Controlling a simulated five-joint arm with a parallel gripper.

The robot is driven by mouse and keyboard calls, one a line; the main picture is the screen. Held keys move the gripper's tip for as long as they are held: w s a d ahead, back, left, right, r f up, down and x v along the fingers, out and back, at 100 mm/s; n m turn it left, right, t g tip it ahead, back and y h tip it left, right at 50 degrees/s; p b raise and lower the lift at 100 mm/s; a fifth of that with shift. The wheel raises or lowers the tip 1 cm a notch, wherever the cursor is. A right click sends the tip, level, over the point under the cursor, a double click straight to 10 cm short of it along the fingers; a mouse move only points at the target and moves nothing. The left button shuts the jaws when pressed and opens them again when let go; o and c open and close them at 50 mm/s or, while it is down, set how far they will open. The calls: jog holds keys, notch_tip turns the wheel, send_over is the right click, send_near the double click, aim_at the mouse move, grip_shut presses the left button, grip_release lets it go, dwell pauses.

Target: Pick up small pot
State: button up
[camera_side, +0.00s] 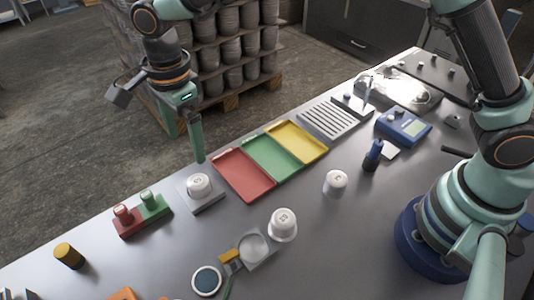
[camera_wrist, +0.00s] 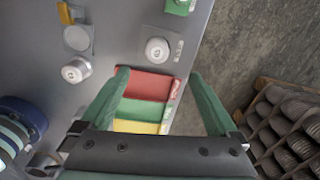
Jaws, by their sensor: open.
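Three white lidded pots stand upright on the grey bench. One pot (camera_side: 199,184) sits on a small square scale (camera_side: 208,203); it also shows in the wrist view (camera_wrist: 157,50). A second pot (camera_side: 283,224) stands nearer the front, also in the wrist view (camera_wrist: 76,70). The third pot (camera_side: 336,182) stands to the right of the trays. I cannot tell for sure which is the small one. My gripper (camera_side: 199,158) is open and empty above the bench, just over the scale pot in the side view. In the wrist view the fingers (camera_wrist: 158,74) are spread, with the scale pot ahead of their gap.
Red (camera_side: 246,184), green and yellow trays lie in a row right of the scale. A red-green block with two knobs (camera_side: 140,212) stands left. A round lens plate (camera_side: 253,248) lies beside the front pot. A blue device (camera_side: 403,127) stands at the right.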

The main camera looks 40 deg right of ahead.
jog(key=m, duration=0.3)
send_over(197, 181)
notch_tip(197, 181, down, 7)
jog(key=shift+w+r, duration=0.15)
jog(key=shift+r, duration=0.05)
jog(key=shift+s+f, duration=0.2)
jog(key=shift+f, duration=2.55)
grip_shut()
jog(key=shift+r, duration=0.15)
